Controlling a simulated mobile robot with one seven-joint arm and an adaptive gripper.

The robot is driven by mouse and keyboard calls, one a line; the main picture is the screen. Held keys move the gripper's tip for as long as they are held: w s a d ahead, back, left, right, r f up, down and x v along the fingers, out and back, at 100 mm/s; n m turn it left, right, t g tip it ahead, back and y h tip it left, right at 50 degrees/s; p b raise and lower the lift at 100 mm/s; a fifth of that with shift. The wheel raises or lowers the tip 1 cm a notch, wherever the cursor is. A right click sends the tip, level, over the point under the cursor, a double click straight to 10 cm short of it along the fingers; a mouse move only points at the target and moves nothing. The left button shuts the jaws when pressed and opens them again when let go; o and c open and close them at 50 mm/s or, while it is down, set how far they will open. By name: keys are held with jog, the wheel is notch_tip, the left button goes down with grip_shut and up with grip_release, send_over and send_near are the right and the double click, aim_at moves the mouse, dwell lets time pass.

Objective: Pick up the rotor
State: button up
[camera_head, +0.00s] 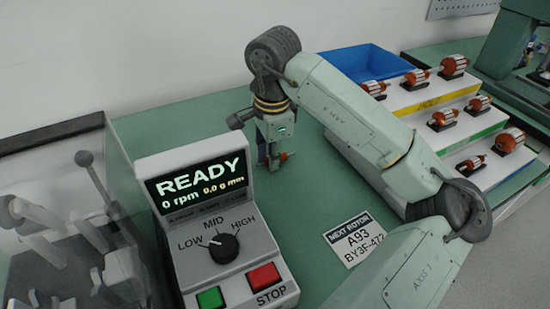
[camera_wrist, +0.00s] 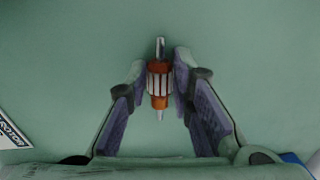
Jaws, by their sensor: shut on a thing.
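A rotor with orange ends, a pale ribbed middle and a metal shaft shows in the wrist view (camera_wrist: 159,82). My gripper (camera_wrist: 160,84) is shut on it, with a finger on each side of its body. In the head view my gripper (camera_head: 268,158) is above the green bench, left of the stepped rack, and the orange end of the rotor (camera_head: 284,156) shows at its fingers. Most of the rotor is hidden there by the gripper. Only plain green surface shows behind the rotor in the wrist view.
A stepped rack (camera_head: 440,101) with several orange rotors on black holders stands at the right. A blue bin (camera_head: 366,60) is behind it. A control box (camera_head: 215,215) reading READY stands front left.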

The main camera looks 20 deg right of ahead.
grip_shut()
notch_tip(320, 180, up, 10)
jog(key=b, duration=0.1)
dwell(0.4)
notch_tip(320, 180, up, 5)
jog(key=p, duration=0.3)
dwell(0.3)
